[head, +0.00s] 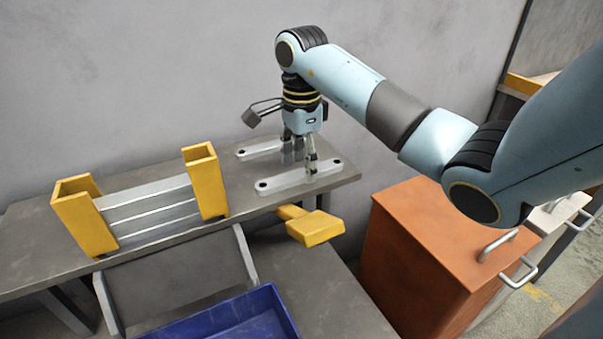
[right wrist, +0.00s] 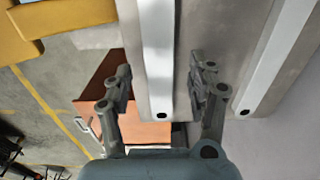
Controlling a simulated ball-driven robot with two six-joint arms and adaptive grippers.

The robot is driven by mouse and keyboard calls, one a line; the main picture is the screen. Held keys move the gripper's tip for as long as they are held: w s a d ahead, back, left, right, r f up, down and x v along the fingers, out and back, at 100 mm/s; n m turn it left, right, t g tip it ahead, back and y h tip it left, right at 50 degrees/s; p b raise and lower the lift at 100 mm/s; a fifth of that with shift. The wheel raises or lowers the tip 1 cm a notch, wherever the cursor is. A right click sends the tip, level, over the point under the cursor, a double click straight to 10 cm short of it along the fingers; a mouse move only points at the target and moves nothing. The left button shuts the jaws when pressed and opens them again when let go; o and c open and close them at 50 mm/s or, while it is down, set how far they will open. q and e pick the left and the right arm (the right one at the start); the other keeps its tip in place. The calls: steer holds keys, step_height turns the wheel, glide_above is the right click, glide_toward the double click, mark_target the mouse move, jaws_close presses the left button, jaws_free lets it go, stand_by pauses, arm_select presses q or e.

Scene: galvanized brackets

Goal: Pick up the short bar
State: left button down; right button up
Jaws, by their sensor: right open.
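Two pale grey metal bars with a hole near each end lie side by side on the grey shelf. The near bar (head: 275,185) and the far bar (head: 258,150) are partly hidden by my right gripper, so I cannot tell for sure which is shorter. My right gripper (head: 299,155) points down with its fingers open over the near bar. In the right wrist view, one bar (right wrist: 158,45) runs between the two open fingers (right wrist: 161,88), apparently without contact. The other bar (right wrist: 275,55) lies to the right, outside the fingers. My left gripper is not in view.
Two yellow holders (head: 85,222) with several stacked metal bars (head: 150,212) between them stand left on the shelf (head: 345,178). A yellow bracket (head: 315,228) sticks out below the shelf edge. A blue bin (head: 290,325) is in front, an orange cabinet (head: 420,235) to the right.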

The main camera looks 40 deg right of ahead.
steer(key=shift+f, duration=0.85)
jaws_close()
steer(key=shift+r, duration=0.15)
